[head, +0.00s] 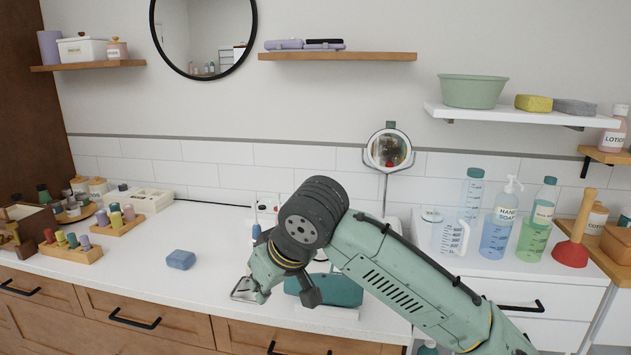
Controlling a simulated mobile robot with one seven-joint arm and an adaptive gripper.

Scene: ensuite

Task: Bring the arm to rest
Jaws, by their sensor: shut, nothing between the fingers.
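My arm (400,279) reaches in from the lower right, bent at a dark joint above the white counter. My gripper (243,292) is at its end, low over the front part of the counter. It is shut and empty. The arm hides part of the counter and of the things behind it.
A blue block (181,259) lies left of my gripper. A teal item (335,290) sits close on its right, partly hidden. Bottles (496,232) and a red plunger (571,251) stand at right. Racks of coloured pegs (71,251) stand at left. The counter between is mostly clear.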

